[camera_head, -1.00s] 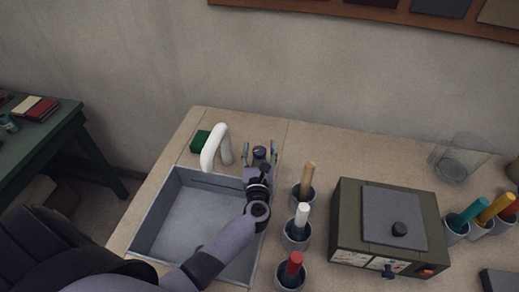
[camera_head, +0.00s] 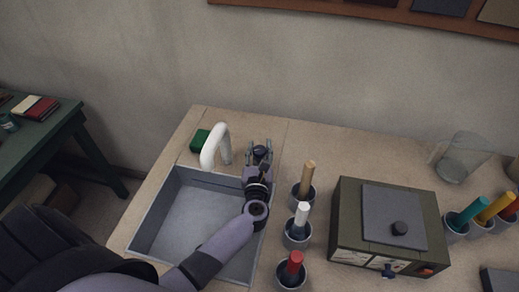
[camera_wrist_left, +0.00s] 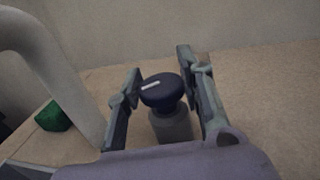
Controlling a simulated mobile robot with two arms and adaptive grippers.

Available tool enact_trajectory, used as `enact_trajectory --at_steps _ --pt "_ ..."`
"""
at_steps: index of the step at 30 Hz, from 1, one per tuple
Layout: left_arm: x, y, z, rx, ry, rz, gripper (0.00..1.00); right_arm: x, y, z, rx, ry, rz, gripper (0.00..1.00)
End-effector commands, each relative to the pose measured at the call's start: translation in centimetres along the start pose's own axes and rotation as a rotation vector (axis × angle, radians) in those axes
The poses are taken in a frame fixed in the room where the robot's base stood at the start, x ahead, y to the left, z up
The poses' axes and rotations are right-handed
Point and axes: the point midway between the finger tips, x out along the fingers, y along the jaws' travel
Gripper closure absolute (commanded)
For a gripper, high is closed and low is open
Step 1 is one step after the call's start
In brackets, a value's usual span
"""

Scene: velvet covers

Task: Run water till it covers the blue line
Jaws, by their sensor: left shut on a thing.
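The grey sink basin (camera_head: 195,222) is set in the counter, and I see no water in it. A thin dark line (camera_head: 212,184) runs along its back inner wall; its colour is hard to tell. The white curved faucet (camera_head: 213,145) stands behind the basin. The dark tap knob (camera_head: 260,151), with a white mark on top, stands right of the faucet; it also shows in the left wrist view (camera_wrist_left: 161,92). My left gripper (camera_head: 259,149) is shut on the knob, one finger on each side. My right gripper is not in view.
A green sponge (camera_head: 200,141) lies left of the faucet. Cups with wooden (camera_head: 308,177), white (camera_head: 302,214) and red (camera_head: 294,264) handles stand close right of my left arm. An olive box (camera_head: 347,222) and a clear glass (camera_head: 459,160) are farther right.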

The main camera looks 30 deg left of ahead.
Motion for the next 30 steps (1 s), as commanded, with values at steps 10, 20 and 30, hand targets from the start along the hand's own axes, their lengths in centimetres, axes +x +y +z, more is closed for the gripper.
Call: enact_trajectory --at_steps 10,20,30 --pt "0.0 0.2 -0.3 0.003 0.000 -0.254 0.93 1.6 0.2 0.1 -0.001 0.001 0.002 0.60" --pt "0.0 0.0 -0.1 0.002 0.001 -0.313 0.93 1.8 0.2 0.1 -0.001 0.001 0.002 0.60" --pt "0.0 0.0 0.0 0.001 0.001 -0.312 0.51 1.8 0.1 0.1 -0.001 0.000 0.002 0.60"
